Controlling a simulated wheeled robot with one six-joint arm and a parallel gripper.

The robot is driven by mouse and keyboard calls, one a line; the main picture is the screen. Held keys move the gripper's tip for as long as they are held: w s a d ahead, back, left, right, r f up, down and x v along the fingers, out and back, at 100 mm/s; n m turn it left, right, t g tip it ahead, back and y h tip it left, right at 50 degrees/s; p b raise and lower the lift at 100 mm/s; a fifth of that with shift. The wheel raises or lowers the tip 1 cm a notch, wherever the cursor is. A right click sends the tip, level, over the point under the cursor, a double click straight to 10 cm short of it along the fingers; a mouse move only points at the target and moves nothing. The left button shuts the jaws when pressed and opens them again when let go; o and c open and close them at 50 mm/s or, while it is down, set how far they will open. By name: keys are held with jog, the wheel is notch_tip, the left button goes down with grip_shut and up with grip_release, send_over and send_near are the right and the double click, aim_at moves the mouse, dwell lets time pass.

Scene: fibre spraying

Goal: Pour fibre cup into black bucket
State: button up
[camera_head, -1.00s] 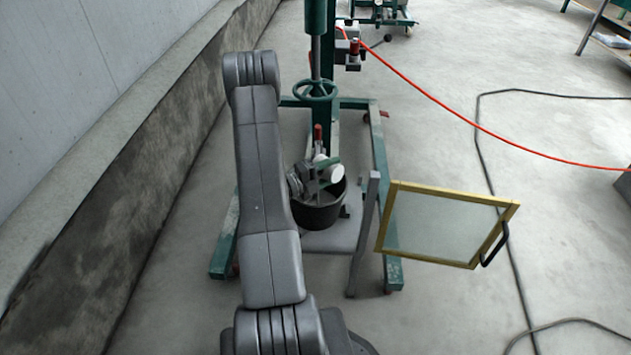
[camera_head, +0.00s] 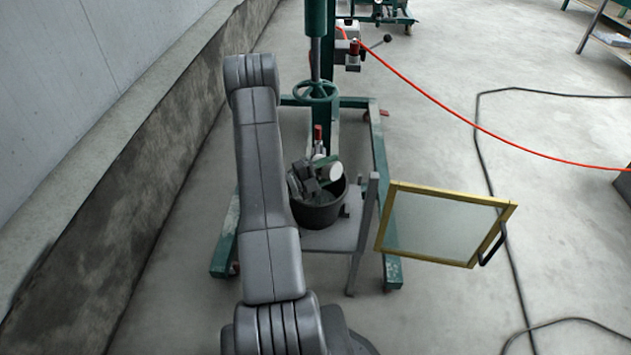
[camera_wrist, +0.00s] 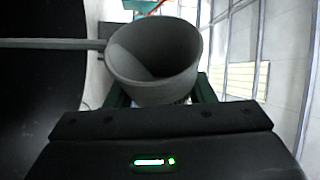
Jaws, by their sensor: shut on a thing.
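The black bucket (camera_head: 318,215) stands on a grey platform in the green stand. My gripper (camera_head: 322,172) is over the bucket's mouth, partly hidden by its own wrist in the head view. It is shut on the fibre cup (camera_wrist: 155,62), a grey cup with a long straight handle pointing left in the wrist view. In the head view the cup shows as a small pale round (camera_head: 337,173) above the bucket. The cup looks tipped, and I see no clear fibre inside it. A large dark curved shape at the left of the wrist view looks like the bucket (camera_wrist: 40,85).
The green stand (camera_head: 384,220) with its handwheel (camera_head: 316,91) rises behind and around the bucket. A yellow-framed panel (camera_head: 440,225) juts out to the right. A red hose (camera_head: 470,122) and a black cable (camera_head: 487,170) lie right. A wall runs along the left.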

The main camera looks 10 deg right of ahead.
jog(key=shift+w+a+r+n+h+p, duration=0.2)
jog(key=shift+w+r+n+h+p, duration=0.1)
jog(key=shift+n+p, duration=0.6)
dwell(0.6)
